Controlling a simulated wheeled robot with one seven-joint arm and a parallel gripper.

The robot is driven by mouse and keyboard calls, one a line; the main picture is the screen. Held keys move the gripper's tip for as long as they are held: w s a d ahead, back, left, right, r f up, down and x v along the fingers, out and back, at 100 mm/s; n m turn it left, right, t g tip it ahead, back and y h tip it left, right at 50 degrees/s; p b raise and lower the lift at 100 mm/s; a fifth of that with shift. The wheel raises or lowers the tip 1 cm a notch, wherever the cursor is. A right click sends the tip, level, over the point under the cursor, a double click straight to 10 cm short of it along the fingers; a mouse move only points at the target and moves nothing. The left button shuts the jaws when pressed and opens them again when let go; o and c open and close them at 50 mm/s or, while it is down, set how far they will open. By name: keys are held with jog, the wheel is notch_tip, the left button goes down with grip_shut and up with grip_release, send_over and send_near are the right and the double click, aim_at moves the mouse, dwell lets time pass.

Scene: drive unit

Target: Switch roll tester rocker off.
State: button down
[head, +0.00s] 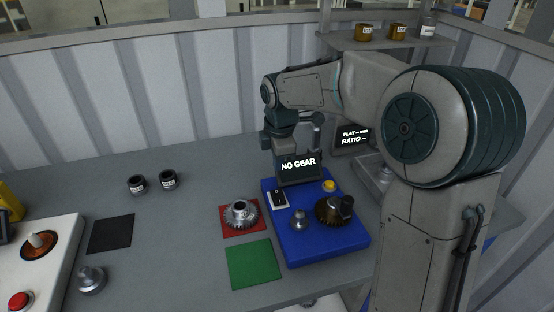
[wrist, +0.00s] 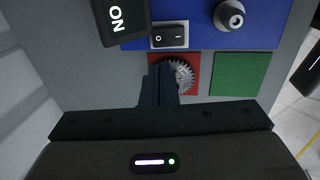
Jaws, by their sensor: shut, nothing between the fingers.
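The roll tester is a blue base (head: 325,250) with a "NO GEAR" display (head: 299,165) at its back. Its black rocker (head: 278,198) sits in a white frame at the base's left edge. In the wrist view the rocker (wrist: 169,37) shows O on the left and I on the right; I cannot tell which side is pressed. My gripper (wrist: 160,68) is shut and empty. In that view its fingertips appear just below the rocker, overlapping the left side of the steel gear (wrist: 182,76). I see no contact with the rocker. In the head view the fingers are hidden around the display.
The gear lies on a red mat (head: 228,230); a green mat (head: 254,264) in front is empty. The base carries a metal spindle (head: 299,219), a dark bronze gear (head: 331,213) and a yellow button (head: 329,185). A ratio display (head: 353,138) is behind.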

aim_at(276, 192)
jog(key=f, duration=0.3)
jog(key=w+f, duration=0.1)
jog(key=f, duration=0.6)
jog(key=shift+w+a+f+p, duration=0.2)
jog(key=shift+w+p, duration=0.1)
jog(key=shift+p, duration=0.05)
jog(key=shift+d, duration=0.1)
